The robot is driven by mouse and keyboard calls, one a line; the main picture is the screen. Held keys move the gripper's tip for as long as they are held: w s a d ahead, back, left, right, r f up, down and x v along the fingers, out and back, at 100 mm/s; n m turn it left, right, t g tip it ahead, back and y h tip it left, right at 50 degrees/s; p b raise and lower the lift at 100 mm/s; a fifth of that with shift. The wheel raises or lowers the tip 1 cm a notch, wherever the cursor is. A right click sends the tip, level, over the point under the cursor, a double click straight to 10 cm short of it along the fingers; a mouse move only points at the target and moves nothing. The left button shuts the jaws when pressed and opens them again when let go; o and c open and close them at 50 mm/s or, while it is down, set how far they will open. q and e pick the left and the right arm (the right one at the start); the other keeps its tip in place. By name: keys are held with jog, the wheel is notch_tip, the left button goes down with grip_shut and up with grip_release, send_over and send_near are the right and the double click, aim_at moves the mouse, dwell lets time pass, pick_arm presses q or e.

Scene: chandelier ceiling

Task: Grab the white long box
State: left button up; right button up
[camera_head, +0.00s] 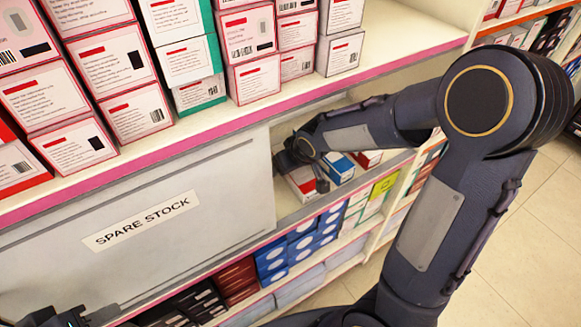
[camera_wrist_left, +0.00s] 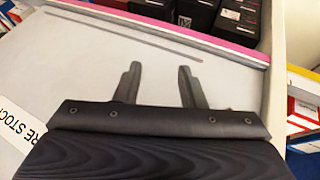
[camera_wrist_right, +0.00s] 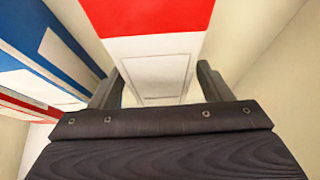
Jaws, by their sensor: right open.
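A white box with a red part (camera_wrist_right: 150,50) lies straight ahead in the right wrist view. It also shows in the head view (camera_head: 299,181), partly hidden by my gripper. My right gripper (camera_wrist_right: 157,85) is open, with one finger on each side of the box's near white end. It reaches into the open compartment beside the panel. My left gripper (camera_wrist_left: 158,85) is open and empty in front of the grey SPARE STOCK panel (camera_wrist_left: 90,60). Only a bit of it shows at the bottom left of the head view (camera_head: 70,318).
Blue-and-white boxes (camera_head: 338,166) stand right of the box in the compartment. The SPARE STOCK panel (camera_head: 200,190) covers the compartment's left part. The pink-edged shelf (camera_head: 330,85) above holds several white boxes. Tiled floor is clear at right.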

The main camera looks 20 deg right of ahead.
jog(key=c, duration=1.1)
jog(key=shift+c, duration=0.3)
jog(key=shift+r, duration=0.2)
